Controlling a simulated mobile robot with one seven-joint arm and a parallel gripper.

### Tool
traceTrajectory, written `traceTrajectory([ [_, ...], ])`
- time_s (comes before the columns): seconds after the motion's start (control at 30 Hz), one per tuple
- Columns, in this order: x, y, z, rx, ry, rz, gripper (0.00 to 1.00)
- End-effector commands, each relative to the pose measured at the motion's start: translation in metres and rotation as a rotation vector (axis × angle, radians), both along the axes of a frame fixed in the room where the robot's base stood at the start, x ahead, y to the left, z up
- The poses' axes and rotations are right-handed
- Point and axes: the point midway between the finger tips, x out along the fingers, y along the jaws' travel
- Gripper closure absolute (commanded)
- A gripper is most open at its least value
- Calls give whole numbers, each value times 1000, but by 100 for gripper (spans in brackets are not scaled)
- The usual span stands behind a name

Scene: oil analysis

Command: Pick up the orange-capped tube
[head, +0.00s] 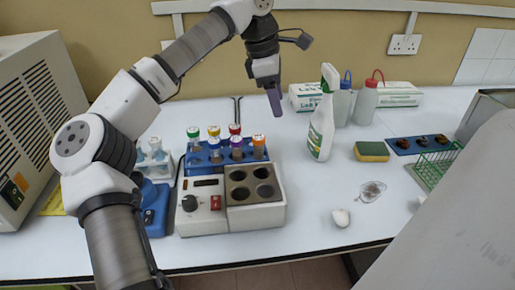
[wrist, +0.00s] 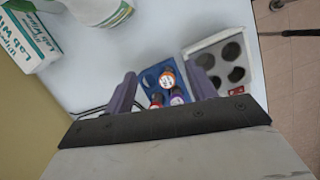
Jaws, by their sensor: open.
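The orange-capped tube (head: 259,147) stands upright at the right end of a blue rack (head: 192,163), in the row with green, yellow, red and purple-capped tubes. My gripper (head: 274,102) is in the air above and slightly right of the rack, apart from the tube. In the wrist view my gripper (wrist: 160,72) is open, with its purple fingers spread and nothing held. The orange cap (wrist: 167,79) shows between the fingers from above, with red and purple caps beside it. The tube's lower part is hidden by the rack and the heating block.
A heating block (head: 255,214) with round wells stands in front of the rack. A spray bottle (head: 321,125) stands to the right, near a sponge (head: 372,151) and red- and blue-topped bottles. A blue device (head: 155,207) is at the left. The bench's centre right is mostly clear.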

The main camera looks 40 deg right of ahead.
Motion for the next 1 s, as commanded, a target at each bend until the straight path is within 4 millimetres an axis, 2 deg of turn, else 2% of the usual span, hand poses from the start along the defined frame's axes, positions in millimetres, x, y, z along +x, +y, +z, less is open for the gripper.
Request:
traceTrajectory([
  [0.1,22,12,-4,151,-112,23,44],
  [0.23,32,20,-8,217,-154,35,44],
  [0.37,33,21,-27,225,-155,34,44],
  [0.6,32,21,-73,220,-152,33,44],
  [0.87,32,21,-94,218,-152,36,44],
  [1.0,31,23,-111,219,-149,34,44],
])
